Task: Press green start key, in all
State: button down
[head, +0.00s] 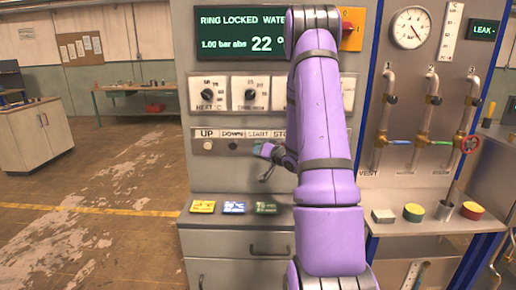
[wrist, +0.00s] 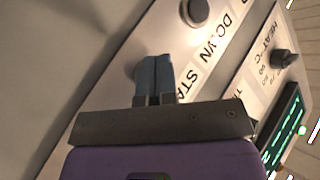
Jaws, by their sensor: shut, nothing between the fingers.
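The control panel (head: 216,170) has a row of keys under the labels UP, DOWN, START and STOP. My gripper (head: 264,150) is at the key position below the START label (head: 257,134). A rounded grey edge shows beside the fingertips; the key face is hidden. Whether they touch is unclear.
The UP key (head: 208,145) and the dark DOWN key (head: 233,145) are left of the fingers. Above are dials (head: 208,94) and a display (head: 233,46) reading "RING LOCKED". Pipes with valves stand at right.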

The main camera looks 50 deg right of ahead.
jog(key=shift+w+d, duration=0.15)
dwell(0.6)
jog(key=shift+s+a, duration=0.55)
jog(key=shift+a, duration=0.1)
jog(key=shift+s+a, duration=1.65)
jog(key=shift+a, duration=0.25)
